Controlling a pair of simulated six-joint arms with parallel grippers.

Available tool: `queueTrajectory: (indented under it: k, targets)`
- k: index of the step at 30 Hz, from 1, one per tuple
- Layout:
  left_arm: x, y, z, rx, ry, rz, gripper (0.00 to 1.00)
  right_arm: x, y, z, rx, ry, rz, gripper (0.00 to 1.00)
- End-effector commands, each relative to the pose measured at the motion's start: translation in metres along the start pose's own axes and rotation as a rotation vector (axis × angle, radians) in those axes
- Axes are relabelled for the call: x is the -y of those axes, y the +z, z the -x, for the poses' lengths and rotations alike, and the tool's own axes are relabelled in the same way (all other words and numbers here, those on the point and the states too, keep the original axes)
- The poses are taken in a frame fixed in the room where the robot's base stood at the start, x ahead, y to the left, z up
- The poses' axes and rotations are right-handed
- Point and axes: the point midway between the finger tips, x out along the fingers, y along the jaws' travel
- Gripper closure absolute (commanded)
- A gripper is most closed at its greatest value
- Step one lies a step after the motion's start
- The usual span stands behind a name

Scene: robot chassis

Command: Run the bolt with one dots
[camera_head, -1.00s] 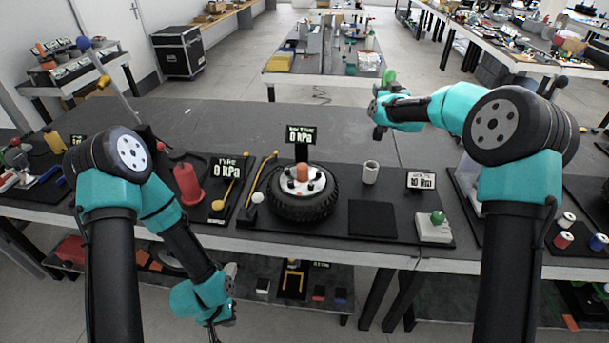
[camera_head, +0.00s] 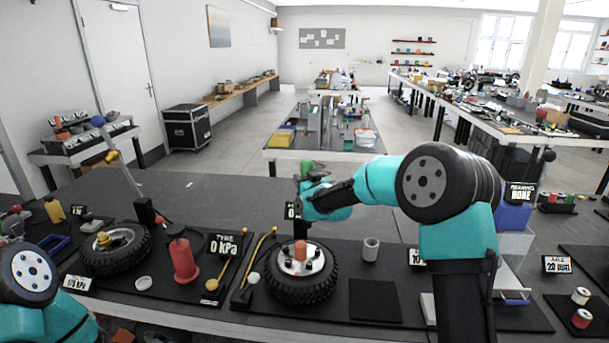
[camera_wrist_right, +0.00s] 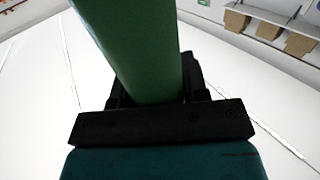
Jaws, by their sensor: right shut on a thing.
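A wheel with a black tyre (camera_head: 272,287) lies flat on a dark mat at the middle of the bench. Its pale hub carries several dark bolts around an orange centre (camera_head: 300,250); their dots are too small to read. My right gripper (camera_head: 309,180) is raised above and behind the wheel in the head view, shut on a green cylindrical thing (camera_head: 307,169). The right wrist view shows the green thing (camera_wrist_right: 135,45) large, rising from between the jaws. Its far end is out of frame there. My left gripper is out of view; only its arm shows at lower left.
A grey cup (camera_head: 371,249) stands right of the wheel, behind an empty black pad (camera_head: 375,300). A red bottle-shaped thing (camera_head: 183,258) and a "0 kPa" sign (camera_head: 224,246) stand left. A second wheel (camera_head: 116,255) lies further left. The bench behind is clear.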

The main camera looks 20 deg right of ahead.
Motion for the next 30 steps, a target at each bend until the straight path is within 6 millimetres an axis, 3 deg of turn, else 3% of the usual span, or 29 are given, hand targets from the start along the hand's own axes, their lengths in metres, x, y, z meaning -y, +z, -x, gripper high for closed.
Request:
queueTrajectory:
  k: [19, 30]
  targets:
    - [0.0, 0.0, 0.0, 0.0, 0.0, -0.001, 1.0, 0.002, 0.002, 0.005, -0.003, -0.003, 0.0, 0.88]
    - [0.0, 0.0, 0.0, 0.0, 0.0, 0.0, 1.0, 0.002, 0.028, 0.005, -0.001, -0.004, -0.001, 0.88]
